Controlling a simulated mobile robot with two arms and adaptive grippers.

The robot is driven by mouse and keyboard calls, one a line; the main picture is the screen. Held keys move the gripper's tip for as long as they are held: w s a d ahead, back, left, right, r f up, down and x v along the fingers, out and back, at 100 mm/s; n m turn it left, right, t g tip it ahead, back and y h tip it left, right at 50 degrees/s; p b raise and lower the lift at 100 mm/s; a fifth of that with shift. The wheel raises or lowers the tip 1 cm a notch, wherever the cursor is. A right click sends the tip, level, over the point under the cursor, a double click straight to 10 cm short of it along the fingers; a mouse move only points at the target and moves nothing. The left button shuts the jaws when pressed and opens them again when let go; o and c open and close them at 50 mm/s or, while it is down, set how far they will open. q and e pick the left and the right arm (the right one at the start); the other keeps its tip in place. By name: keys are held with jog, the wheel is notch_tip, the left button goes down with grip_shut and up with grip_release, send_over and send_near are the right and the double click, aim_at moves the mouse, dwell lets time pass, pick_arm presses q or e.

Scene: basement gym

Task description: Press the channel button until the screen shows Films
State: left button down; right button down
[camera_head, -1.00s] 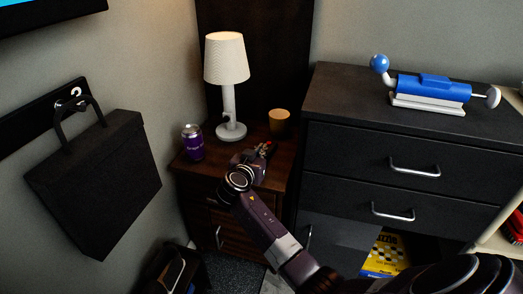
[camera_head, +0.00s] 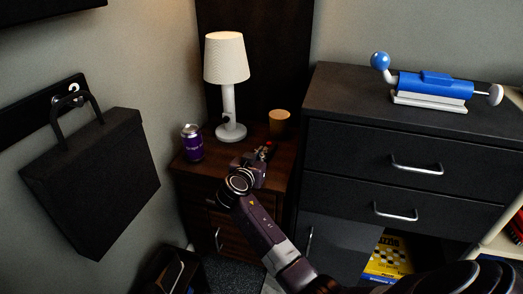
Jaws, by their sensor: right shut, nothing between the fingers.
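The dark screen (camera_head: 40,14) on the left wall is cut off by the top edge of the head view. Only its lower part shows, black, and no channel name can be read. My right gripper (camera_head: 266,151) is over the front right part of the wooden nightstand (camera_head: 225,178), its fingers shut. Small red and dark parts show at its fingertips. I cannot tell whether these are its own or belong to a remote or button beneath. No channel button can be made out. My left gripper is not in view.
A white lamp (camera_head: 227,62), a purple can (camera_head: 192,143) and an orange cup (camera_head: 280,121) stand on the nightstand. A dark dresser (camera_head: 345,150) is close on the right, with a blue and white device (camera_head: 432,88) on top. A black bag (camera_head: 92,183) hangs at left.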

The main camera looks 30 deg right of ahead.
jog(key=shift+s+a+f+g, duration=0.1)
jog(key=shift+s+f+g, duration=0.15)
jog(key=shift+f, duration=0.45)
jog(key=v, duration=0.7)
jog(key=shift+w+r, duration=0.15)
jog(key=shift+r, duration=0.2)
jog(key=shift+s+a+r, duration=0.3)
jog(key=shift+r, duration=0.05)
